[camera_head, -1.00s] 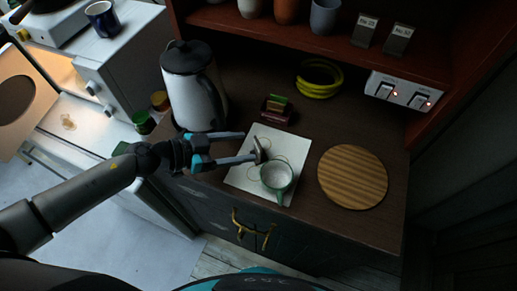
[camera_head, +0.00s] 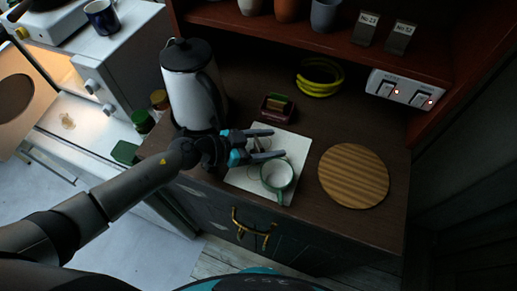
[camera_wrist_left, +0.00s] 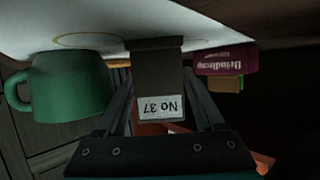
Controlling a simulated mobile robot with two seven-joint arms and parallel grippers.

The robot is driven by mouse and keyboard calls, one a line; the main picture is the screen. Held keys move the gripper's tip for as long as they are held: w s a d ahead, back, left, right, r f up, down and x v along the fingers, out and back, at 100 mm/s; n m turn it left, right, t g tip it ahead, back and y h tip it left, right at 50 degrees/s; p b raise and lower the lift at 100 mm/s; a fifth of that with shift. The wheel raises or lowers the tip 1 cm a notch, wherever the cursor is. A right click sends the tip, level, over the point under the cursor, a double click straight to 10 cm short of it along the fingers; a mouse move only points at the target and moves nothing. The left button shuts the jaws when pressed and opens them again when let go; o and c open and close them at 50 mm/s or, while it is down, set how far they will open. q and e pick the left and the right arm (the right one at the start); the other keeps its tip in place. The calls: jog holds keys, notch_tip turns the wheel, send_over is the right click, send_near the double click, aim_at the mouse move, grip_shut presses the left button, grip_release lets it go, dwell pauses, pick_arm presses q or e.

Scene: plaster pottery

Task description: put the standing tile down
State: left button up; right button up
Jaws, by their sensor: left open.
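The standing tile (camera_wrist_left: 158,60) is a dark slab with a white "No 37" label; in the left wrist view it appears upside down, upright on the pale square board (camera_head: 241,178). My left gripper (camera_head: 273,144) is open in the head view, its fingers reaching over the board beside the green cup. In the left wrist view the fingers (camera_wrist_left: 163,100) lie on either side of the tile, with the tile between them. In the head view the gripper mostly hides the tile. My right gripper is not in view.
A green cup (camera_head: 277,176) stands on the board close to the fingers. A small dark red box (camera_head: 277,109) with card-like pieces is just behind. A white kettle (camera_head: 193,90) stands left, a round wooden board (camera_head: 353,176) right, and a yellow coil (camera_head: 319,78) at the back.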

pick_arm(q)
grip_shut()
dwell(0.4)
jog(key=shift+r, duration=0.1)
